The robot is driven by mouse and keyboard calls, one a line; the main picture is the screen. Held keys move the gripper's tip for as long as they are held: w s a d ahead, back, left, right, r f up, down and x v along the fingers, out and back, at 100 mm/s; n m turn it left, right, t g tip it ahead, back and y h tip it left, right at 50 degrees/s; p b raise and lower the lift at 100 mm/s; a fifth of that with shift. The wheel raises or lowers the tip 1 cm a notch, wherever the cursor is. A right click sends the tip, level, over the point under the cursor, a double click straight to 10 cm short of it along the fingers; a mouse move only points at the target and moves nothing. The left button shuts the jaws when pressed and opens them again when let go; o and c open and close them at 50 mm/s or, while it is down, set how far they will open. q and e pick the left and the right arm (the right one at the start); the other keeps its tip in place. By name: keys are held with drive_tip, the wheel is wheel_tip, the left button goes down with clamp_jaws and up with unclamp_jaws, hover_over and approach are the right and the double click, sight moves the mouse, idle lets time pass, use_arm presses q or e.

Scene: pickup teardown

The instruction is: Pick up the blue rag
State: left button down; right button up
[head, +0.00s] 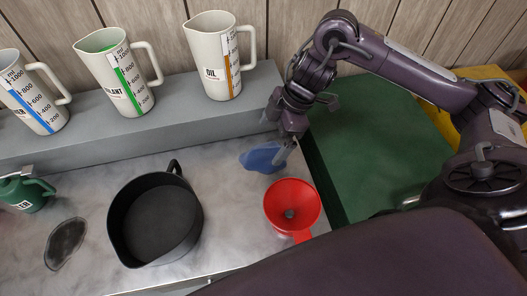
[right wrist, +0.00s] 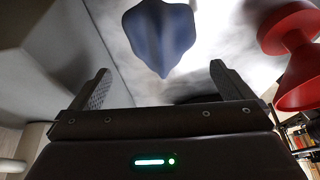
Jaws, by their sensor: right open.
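The blue rag (head: 259,158) lies on the grey metal worktop, left of the red funnel and in front of the grey ledge. My right gripper (head: 283,148) is over the rag's right side in the head view and hides part of it. In the right wrist view the rag (right wrist: 161,36) shows beyond the fingertips, centred between the two spread fingers of my right gripper (right wrist: 160,85). The fingers are open with nothing between them. My left gripper is not in view.
A red funnel (head: 292,205) stands close to the rag. A black pan (head: 153,220) is to the left, with a green can (head: 24,194) and a dark patch (head: 65,243). Several measuring jugs, including the oil jug (head: 219,55), stand on the ledge (head: 180,112). A green box (head: 365,150) is at right.

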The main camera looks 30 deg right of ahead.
sight(267, 148)
drive_tip(key=x, duration=0.4)
drive_tip(key=shift+s+a+f, duration=0.1)
drive_tip(key=shift+s+f, duration=0.1)
drive_tip(key=shift+f, duration=0.15)
drive_tip(key=shift+w+a+f, duration=0.15)
drive_tip(key=shift+w+f, duration=0.05)
drive_tip(key=shift+f, duration=0.3)
drive_tip(key=shift+s, duration=0.1)
drive_tip(key=c, duration=1)
drive_tip(key=shift+r, duration=0.2)
wheel_tip(267, 148, up, 20)
drive_tip(key=p, duration=0.6)
drive_tip(key=shift+f+p, duration=0.1)
drive_tip(key=shift+p, duration=0.3)
